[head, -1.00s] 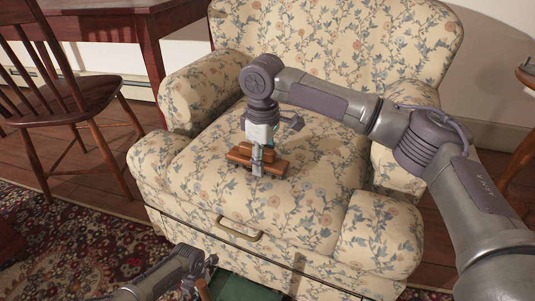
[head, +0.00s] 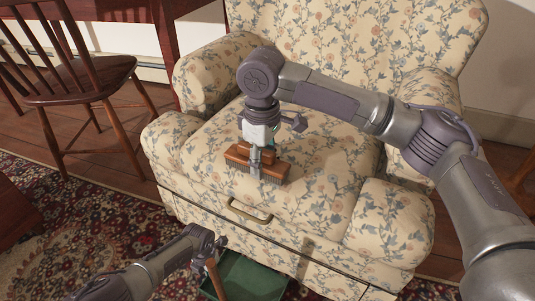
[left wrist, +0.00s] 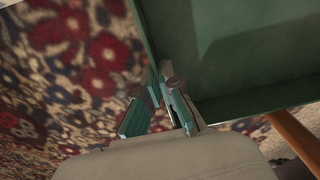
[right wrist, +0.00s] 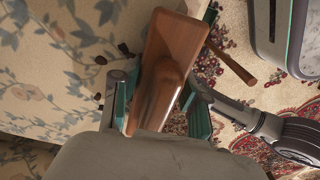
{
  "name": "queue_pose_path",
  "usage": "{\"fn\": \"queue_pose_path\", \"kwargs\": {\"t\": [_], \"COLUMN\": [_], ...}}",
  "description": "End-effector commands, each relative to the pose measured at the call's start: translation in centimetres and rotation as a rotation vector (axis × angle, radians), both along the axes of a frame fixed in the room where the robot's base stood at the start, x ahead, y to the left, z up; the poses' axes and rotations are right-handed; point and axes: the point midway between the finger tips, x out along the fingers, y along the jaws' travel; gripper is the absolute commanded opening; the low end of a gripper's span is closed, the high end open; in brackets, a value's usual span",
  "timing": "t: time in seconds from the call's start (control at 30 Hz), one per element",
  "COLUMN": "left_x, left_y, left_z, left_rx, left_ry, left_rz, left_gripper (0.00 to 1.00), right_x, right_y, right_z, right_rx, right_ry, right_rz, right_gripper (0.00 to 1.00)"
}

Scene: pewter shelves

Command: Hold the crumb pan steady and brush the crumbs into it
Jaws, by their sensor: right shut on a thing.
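The brush (head: 240,156) has a brown wooden back and pale bristles, and is low over the front of the armchair seat. My right gripper (head: 256,152) is shut on it; the brush's wooden back (right wrist: 168,60) also fills the middle of the right wrist view. Small dark crumbs (right wrist: 124,47) lie on the flowered seat beside the brush. The green crumb pan (head: 262,277) is below the front of the chair, its wooden handle (head: 216,278) pointing toward me. My left gripper (left wrist: 160,84) is at the pan's wall (left wrist: 151,35); whether it grips the wall is unclear.
The flowered armchair (head: 310,205) has a metal handle (head: 248,211) on its front, above the pan. A dark wooden chair (head: 72,80) and a table (head: 135,10) stand at the left. A patterned rug (head: 60,230) covers the floor there.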

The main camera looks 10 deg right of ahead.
Motion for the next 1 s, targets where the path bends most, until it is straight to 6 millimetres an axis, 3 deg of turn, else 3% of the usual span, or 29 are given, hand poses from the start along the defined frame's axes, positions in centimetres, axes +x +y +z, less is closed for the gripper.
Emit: {"fn": "queue_pose_path", "kwargs": {"t": [0.63, 1.0], "left_x": [0.0, 0.0], "left_y": [-0.1, -0.1], "left_z": [0.0, 0.0], "left_rx": [-0.001, -0.001], "left_ry": [0.000, 0.000], "left_rz": [0.000, 0.000], "left_gripper": [0.00, 0.00], "right_x": [-3.4, -3.6], "right_y": [2.9, 3.1], "right_z": [-0.2, -0.2], "right_rx": [0.001, 0.001], "right_ry": [0.001, 0.002], "right_rz": [0.002, 0.000], "right_gripper": [0.16, 0.16]}}
